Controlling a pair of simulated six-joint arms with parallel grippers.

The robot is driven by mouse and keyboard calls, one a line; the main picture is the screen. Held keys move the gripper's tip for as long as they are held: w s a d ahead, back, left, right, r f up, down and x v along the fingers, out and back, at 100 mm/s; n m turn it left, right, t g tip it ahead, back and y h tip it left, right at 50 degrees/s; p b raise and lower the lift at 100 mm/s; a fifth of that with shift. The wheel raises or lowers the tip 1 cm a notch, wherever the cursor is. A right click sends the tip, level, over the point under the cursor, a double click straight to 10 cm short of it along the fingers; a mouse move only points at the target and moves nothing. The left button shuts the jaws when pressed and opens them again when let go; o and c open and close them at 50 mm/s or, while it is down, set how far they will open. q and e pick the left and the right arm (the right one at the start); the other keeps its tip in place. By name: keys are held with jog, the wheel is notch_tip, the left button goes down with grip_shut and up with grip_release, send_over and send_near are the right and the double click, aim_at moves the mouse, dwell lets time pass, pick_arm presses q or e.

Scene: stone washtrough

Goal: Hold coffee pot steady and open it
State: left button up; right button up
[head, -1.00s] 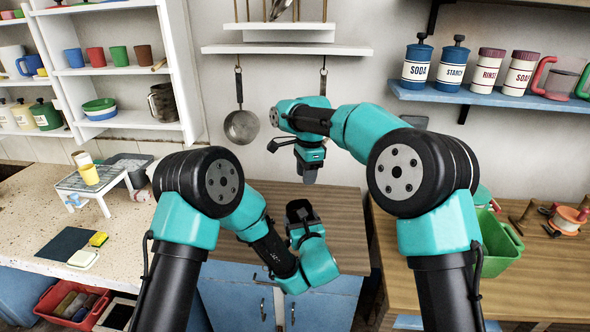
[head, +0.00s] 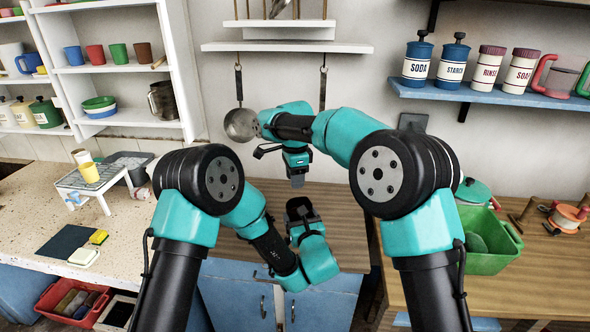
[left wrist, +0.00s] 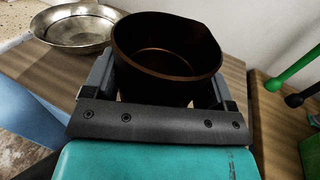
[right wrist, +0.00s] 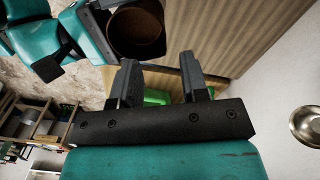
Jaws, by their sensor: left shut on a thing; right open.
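A dark brown coffee pot (left wrist: 165,60) stands in my left gripper (left wrist: 163,80), between its two fingers. Its top is open and I see its bare inside; no lid is on it. The open pot also shows at the top of the right wrist view (right wrist: 136,30). In the head view the pot cannot be made out clearly at my left gripper (head: 300,208). My right gripper (head: 297,183) is open above the wooden counter, behind the left one in the picture. In the right wrist view, nothing is between its fingers (right wrist: 160,65).
A metal pan (head: 241,124) hangs on the back wall, left of my right gripper. A green bin (head: 490,242) stands on the right-hand counter. A small white stand (head: 85,180) is on the speckled stone at left. The wooden counter (head: 345,215) has free room.

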aim_at(291, 202)
notch_tip(291, 202, down, 9)
jog(key=shift+r, duration=0.2)
jog(key=shift+c, duration=0.5)
grip_shut()
jog(key=n, duration=0.2)
jog(key=a+n, duration=0.1)
jog(key=shift+s+n, duration=0.4)
jog(key=shift+s, duration=0.1)
jog(key=shift+s+a, duration=0.1)
dwell(0.8)
